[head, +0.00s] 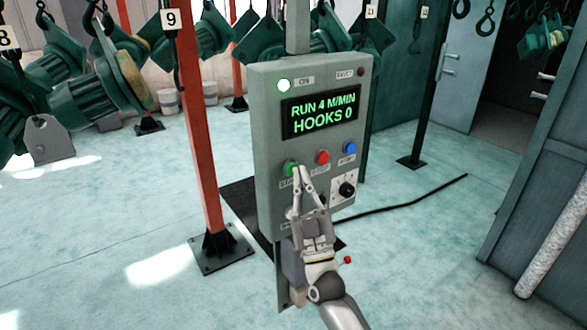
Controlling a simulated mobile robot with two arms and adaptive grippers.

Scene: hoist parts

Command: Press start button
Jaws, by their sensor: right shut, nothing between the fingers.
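A grey control box (262,125) stands on a post in the middle of the head view. Its screen (321,112) reads "RUN 4 M/MIN" and "HOOKS 0", and the white ON lamp (284,86) is lit. The green start button (290,168) is at the left of the button row, with a red stop button (322,157) and a blue button (350,147) to its right. My right gripper (295,172) is shut and empty, its fingertips at the green button, seemingly touching it. The fingers partly cover the label below. My left gripper is out of view.
A black knob (347,189) sits low on the box. A red post (197,130) stands to the left, with green hoist parts (95,90) hanging behind it. A black cable (410,205) runs over the floor at the right. The pale floor is mostly clear.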

